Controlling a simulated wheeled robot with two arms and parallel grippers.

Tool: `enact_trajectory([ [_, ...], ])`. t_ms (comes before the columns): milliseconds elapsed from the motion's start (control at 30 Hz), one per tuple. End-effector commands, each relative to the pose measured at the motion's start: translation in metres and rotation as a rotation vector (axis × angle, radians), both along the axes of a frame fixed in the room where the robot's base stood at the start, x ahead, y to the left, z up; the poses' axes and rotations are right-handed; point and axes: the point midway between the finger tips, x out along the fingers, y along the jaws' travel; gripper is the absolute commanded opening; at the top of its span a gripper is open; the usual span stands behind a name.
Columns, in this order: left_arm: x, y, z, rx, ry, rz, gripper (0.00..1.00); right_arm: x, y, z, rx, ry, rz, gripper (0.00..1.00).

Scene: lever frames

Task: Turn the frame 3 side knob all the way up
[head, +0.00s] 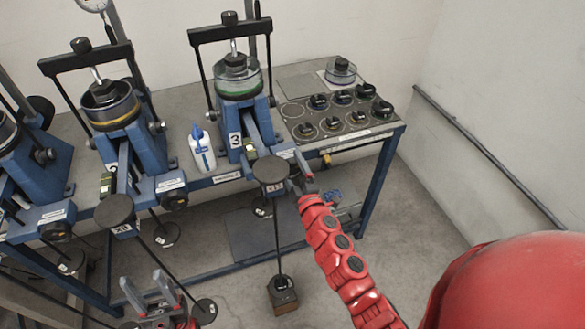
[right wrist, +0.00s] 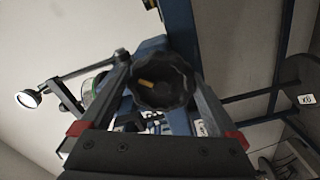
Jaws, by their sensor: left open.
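Frame 3 (head: 258,118) is a blue stand with a "3" label, on the bench in the head view. In the right wrist view, a black lobed knob (right wrist: 160,80) with a yellow mark sits between the two fingers of my right gripper (right wrist: 160,88). The fingers lie close along both its sides; whether they press on it is unclear. In the head view my right gripper (head: 302,182) is at the front right of frame 3, and the knob is hidden there. My left gripper (head: 150,292) is open and empty, low at the lower left, away from frame 3.
A white bottle with a blue cap (head: 202,148) stands left of frame 3. A panel with several black knobs (head: 335,112) lies to its right. A round black lever end (head: 271,170) and a hanging rod with a weight (head: 283,295) are beside my right gripper.

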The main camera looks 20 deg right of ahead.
Motion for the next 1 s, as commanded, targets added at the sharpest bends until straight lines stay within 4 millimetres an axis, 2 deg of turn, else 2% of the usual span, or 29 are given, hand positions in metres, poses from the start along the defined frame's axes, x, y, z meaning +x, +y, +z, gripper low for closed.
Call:
enact_trajectory([
  [333, 0.0, 0.0, -0.001, 0.0, 0.0, 0.0, 0.5, -0.004, 0.001, -0.001, -0.013, 0.002, 0.003, 1.0],
  [800, 0.0, 0.0, -0.008, 0.0, 0.0, 0.0, 0.5, -0.058, -0.001, -0.002, -0.014, 0.002, 0.004, 1.0],
  [1000, 0.0, 0.0, -0.008, 0.0, 0.001, 0.0, 0.5, -0.061, 0.0, -0.001, -0.014, 0.001, 0.004, 1.0],
])
